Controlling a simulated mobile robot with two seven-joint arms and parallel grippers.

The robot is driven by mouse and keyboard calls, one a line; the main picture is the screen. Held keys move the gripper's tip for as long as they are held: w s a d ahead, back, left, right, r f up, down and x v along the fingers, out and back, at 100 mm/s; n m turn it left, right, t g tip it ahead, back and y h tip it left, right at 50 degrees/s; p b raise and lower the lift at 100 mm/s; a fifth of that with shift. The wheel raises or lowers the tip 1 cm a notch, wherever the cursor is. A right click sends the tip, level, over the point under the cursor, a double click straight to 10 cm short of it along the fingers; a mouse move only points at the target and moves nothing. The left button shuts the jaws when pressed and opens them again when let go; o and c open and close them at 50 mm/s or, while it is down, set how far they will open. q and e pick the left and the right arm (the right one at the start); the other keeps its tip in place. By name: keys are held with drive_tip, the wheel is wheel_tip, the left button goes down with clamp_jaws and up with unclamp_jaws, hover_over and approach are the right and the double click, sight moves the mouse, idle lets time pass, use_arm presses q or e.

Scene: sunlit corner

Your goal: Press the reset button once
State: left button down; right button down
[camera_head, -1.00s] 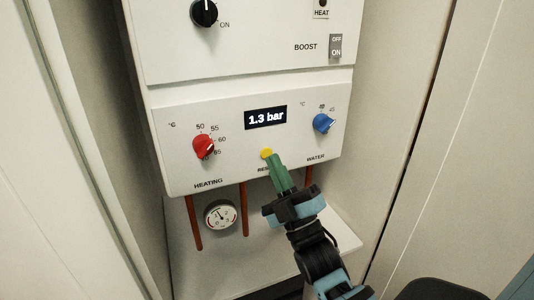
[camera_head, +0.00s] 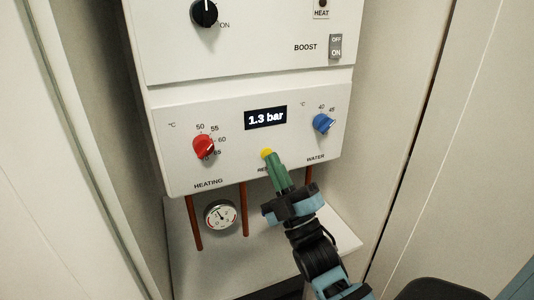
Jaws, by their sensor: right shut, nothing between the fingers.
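The reset button is a small yellow disc (camera_head: 267,153) on the lower white panel (camera_head: 230,160), above a partly covered label that begins "RE". My right gripper (camera_head: 272,160) has green fingers that are shut and empty. The fingertips are right at the lower edge of the yellow button in the picture and cover part of it. I cannot tell whether they touch it or stop just in front of it. My left gripper is not in view.
A red heating knob (camera_head: 203,147) is left of the button and a blue water knob (camera_head: 323,123) is to its right. Copper pipes and a round gauge (camera_head: 221,215) sit below. Walls stand close on both sides.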

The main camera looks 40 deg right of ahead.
drive_tip(key=shift+w, duration=0.2)
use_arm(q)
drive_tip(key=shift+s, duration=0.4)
use_arm(e)
drive_tip(key=shift+w+d, duration=0.1)
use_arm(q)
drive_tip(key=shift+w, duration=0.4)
use_arm(e)
drive_tip(key=shift+w, duration=0.2)
drive_tip(key=shift+s, duration=0.1)
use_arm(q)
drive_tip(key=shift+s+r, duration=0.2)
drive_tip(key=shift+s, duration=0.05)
use_arm(e)
drive_tip(key=shift+s, duration=0.65)
